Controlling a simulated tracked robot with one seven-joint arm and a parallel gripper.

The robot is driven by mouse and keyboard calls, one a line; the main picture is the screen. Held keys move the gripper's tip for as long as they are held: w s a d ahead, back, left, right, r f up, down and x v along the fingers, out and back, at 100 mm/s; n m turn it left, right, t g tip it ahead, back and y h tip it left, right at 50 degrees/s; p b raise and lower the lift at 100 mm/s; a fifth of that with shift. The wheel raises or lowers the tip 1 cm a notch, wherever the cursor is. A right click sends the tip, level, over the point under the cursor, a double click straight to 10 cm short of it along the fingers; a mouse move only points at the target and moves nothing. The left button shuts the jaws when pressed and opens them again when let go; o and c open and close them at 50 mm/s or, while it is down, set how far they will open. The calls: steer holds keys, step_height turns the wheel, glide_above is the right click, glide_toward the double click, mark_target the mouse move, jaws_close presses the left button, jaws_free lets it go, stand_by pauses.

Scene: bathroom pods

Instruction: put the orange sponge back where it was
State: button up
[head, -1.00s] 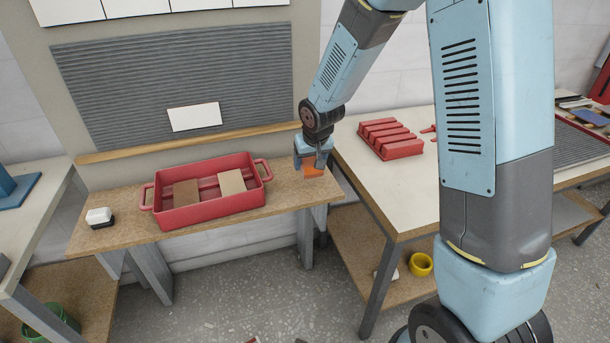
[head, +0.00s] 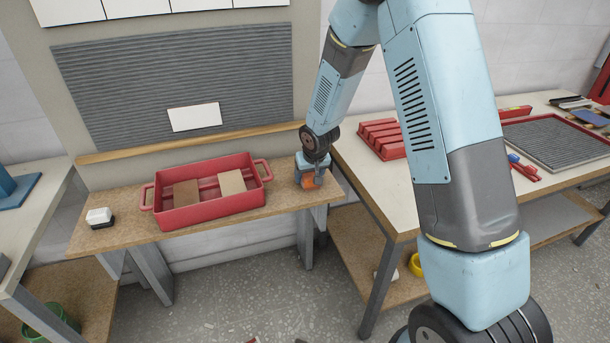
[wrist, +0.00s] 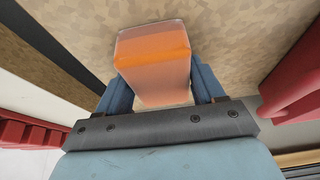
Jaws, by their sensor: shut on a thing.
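The orange sponge (wrist: 153,62) is between the two blue fingers of my gripper (wrist: 160,85) in the wrist view. My gripper is shut on it. In the head view my gripper (head: 309,180) is at the right end of the narrow wooden bench (head: 278,202), to the right of the red tray. The sponge (head: 309,182) shows there as a small orange patch, partly hidden by the gripper. It is at or just above the bench top; I cannot tell whether it touches.
The red tray (head: 206,214) with two tan slabs stands on the bench, left of my gripper. A white-and-black block (head: 99,217) is at the bench's left end. A white-topped table (head: 395,205) with a ribbed red thing (head: 381,138) adjoins on the right.

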steer(key=o, duration=1)
steer(key=shift+f, duration=0.1)
steer(key=s+d+r, duration=0.3)
steer(key=r, duration=0.4)
steer(key=s+d+r+m, duration=0.1)
steer(key=s+d+r, duration=0.25)
steer(key=r, duration=0.45)
steer(key=s+d+r, duration=0.3)
steer(key=r, duration=0.4)
steer(key=s+d+r, duration=0.3)
steer(key=s+r, duration=0.1)
steer(key=s, duration=0.4)
steer(key=s+d+r+m, duration=0.1)
steer(key=s+d+r, duration=0.2)
steer(key=s, duration=0.5)
steer(key=s+d+r+m+t+h, duration=0.1)
steer(key=s+d+r, duration=0.3)
steer(key=s, duration=0.4)
steer(key=shift+s+r, duration=0.25)
steer(key=shift+r, duration=0.3)
